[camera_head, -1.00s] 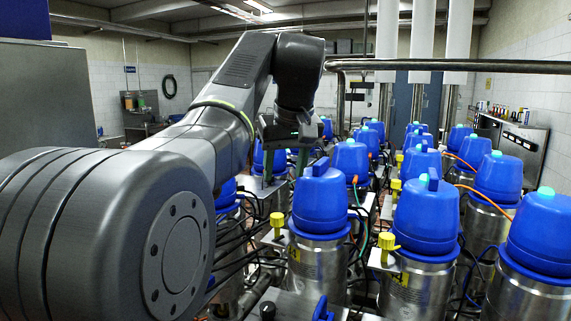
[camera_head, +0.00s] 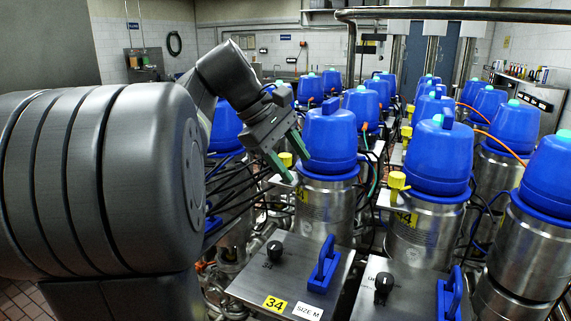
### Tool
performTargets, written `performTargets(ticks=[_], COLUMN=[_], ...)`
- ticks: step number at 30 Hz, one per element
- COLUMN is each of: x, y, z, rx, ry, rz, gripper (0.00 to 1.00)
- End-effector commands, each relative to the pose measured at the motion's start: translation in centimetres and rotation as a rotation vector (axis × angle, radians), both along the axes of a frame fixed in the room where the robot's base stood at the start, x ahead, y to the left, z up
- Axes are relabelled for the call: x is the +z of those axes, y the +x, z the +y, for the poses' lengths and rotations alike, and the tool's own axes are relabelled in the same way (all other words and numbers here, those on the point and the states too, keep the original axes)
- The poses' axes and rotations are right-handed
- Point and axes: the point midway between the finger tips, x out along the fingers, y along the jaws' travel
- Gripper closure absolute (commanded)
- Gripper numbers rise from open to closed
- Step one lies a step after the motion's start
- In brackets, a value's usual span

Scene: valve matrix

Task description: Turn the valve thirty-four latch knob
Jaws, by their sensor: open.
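A metal plate (camera_head: 250,277) at the bottom middle bears a yellow label reading 34 (camera_head: 274,303) and a white SIZE M label. A black knob (camera_head: 274,249) stands on its upper left part. A blue upright handle (camera_head: 324,264) stands on its right part. I cannot tell from the labels which of the two is the latch knob. My gripper (camera_head: 294,158) has green-lined fingers spread apart and empty. It points down to the right, above and behind the plate, close in the picture to a blue-capped valve (camera_head: 329,140). It is apart from the knob and the handle.
A neighbouring plate (camera_head: 375,303) to the right has its own black knob (camera_head: 383,287) and blue handle (camera_head: 450,296). Several blue-capped steel valves stand in rows behind. A yellow knob (camera_head: 398,184) sits beside one valve. Dark cables run left of the plate.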

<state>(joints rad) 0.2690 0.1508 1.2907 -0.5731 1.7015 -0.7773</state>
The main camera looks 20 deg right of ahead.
Motion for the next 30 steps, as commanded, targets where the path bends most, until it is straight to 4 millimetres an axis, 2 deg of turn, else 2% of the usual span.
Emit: performTargets(ticks=[1, 5, 12, 15, 19, 24, 30], x=[-1.4, -2.3, -2.7, -2.7, -2.6, -2.4, -2.3], y=[0.3, 1.1, 4.1, 5.1, 5.9, 6.2, 6.3], z=[0.7, 2.1, 7.0, 9.2, 11.1, 11.3, 9.1], rx=[0.074, 0.263, 0.594, 0.689, 0.756, 0.776, 0.771], ry=[-0.065, -0.259, -0.625, -0.748, -0.846, -0.88, -0.877], rz=[0.086, 0.308, 0.668, 0.772, 0.847, 0.874, 0.873], gripper=[0.51, 0.51, 0.51, 0.51, 0.51, 0.51, 0.51])
